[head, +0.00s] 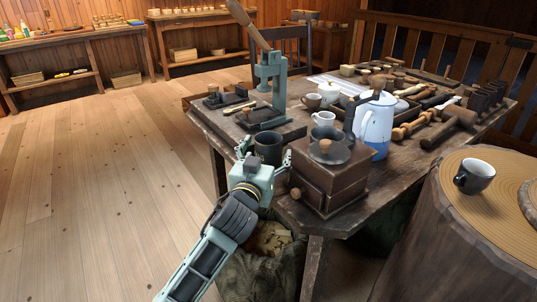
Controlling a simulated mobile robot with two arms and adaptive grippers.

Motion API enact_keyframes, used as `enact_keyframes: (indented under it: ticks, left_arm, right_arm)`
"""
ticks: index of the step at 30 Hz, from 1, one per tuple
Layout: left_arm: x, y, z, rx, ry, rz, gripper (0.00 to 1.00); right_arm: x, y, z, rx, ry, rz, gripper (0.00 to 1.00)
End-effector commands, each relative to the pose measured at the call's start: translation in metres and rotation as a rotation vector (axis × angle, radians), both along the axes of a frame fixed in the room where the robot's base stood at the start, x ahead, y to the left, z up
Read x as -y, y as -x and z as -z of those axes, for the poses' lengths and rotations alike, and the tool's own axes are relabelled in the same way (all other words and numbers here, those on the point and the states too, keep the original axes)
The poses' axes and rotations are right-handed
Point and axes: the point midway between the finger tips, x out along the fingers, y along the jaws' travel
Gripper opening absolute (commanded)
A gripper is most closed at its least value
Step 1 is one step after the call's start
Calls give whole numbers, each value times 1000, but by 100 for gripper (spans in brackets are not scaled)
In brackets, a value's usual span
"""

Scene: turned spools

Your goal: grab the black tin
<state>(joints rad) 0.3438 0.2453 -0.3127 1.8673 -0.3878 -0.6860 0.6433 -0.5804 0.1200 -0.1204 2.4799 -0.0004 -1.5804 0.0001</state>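A dark, open-topped cylinder that looks like the black tin (268,146) stands upright near the table's front left edge. My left gripper (265,154) reaches up to it from below left. Its two fingers are spread, one to the left of the tin and one to the right. The gripper body hides the tin's lower front, and I cannot tell whether either finger touches it. My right gripper is not in view.
A wooden coffee grinder (328,181) stands just right of my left gripper. A green lever press (270,88) stands behind the tin. A white and blue pot (375,127), mugs and turned wooden pieces crowd the table. The floor (100,190) at left is clear.

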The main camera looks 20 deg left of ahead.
Motion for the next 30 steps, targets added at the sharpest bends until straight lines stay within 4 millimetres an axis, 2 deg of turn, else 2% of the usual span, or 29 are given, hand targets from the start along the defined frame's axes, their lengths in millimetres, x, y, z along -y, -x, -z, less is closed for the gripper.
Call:
enact_keyframes:
  ticks: [2,16,25,30]
  left_arm:
    - [0,0,0,0,0,0,67]
    - [0,0,0,0,0,0,26]
    - [0,0,-4,2,0,0,26]
    - [0,0,-21,6,1,0,26]
  right_arm:
    - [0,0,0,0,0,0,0]
    - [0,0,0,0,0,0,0]
    - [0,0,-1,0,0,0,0]
    - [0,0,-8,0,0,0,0]
